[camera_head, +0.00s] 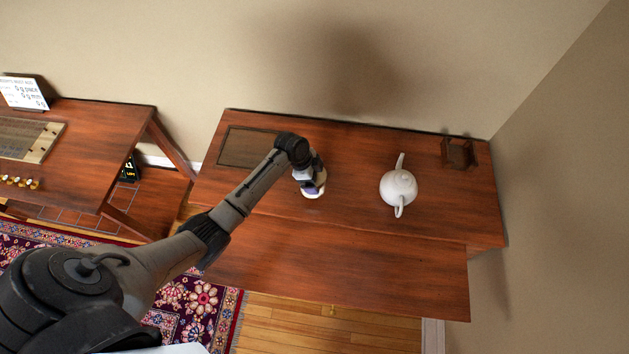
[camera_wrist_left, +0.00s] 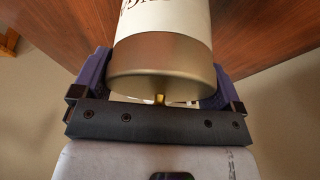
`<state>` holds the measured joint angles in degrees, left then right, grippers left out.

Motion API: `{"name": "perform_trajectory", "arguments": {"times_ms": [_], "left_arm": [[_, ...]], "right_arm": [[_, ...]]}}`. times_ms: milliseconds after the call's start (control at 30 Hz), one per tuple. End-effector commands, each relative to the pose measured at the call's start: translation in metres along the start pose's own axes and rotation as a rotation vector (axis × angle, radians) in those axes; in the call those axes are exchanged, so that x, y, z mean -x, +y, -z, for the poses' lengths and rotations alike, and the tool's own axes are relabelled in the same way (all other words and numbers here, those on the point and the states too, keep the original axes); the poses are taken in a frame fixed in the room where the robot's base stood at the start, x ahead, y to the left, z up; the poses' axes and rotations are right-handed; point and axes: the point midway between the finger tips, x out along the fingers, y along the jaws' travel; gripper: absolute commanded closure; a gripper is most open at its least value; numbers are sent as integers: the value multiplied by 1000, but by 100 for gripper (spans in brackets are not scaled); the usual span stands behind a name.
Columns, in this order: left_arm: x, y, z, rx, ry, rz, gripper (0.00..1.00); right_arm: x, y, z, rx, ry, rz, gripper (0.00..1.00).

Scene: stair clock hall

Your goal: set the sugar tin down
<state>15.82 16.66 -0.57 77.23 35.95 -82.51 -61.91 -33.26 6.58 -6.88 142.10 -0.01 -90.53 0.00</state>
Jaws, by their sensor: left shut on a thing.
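The sugar tin (camera_wrist_left: 163,60), a cylinder with a white lettered label and a dull metal end, fills the middle of the left wrist view. My left gripper (camera_wrist_left: 158,84) is shut on it, with a purple finger on each side. In the head view my left gripper (camera_head: 310,181) is over the left-middle of the reddish wooden table (camera_head: 345,225). Only a pale bit of the tin (camera_head: 314,193) shows there, mostly hidden by the gripper. I cannot tell whether the tin touches the table. My right gripper is not in view.
A white teapot (camera_head: 398,187) stands right of my gripper. A small dark wooden holder (camera_head: 459,153) is at the back right, and a dark rectangular panel (camera_head: 249,147) at the back left. The table's front is clear. Another table (camera_head: 75,165) stands to the left.

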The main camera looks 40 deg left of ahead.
Motion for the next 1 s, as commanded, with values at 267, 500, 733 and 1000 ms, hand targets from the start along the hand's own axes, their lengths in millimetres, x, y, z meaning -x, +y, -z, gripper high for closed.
{"name": "perform_trajectory", "arguments": {"times_ms": [267,500,733,1000], "left_arm": [[-29,0,-11,1,1,0,47],[-32,0,-13,1,1,2,47],[-35,0,-14,1,0,1,47],[-36,1,-14,1,-1,0,0]], "right_arm": [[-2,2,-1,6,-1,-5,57],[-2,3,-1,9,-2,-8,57],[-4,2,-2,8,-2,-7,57],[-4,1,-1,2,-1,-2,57]]}}
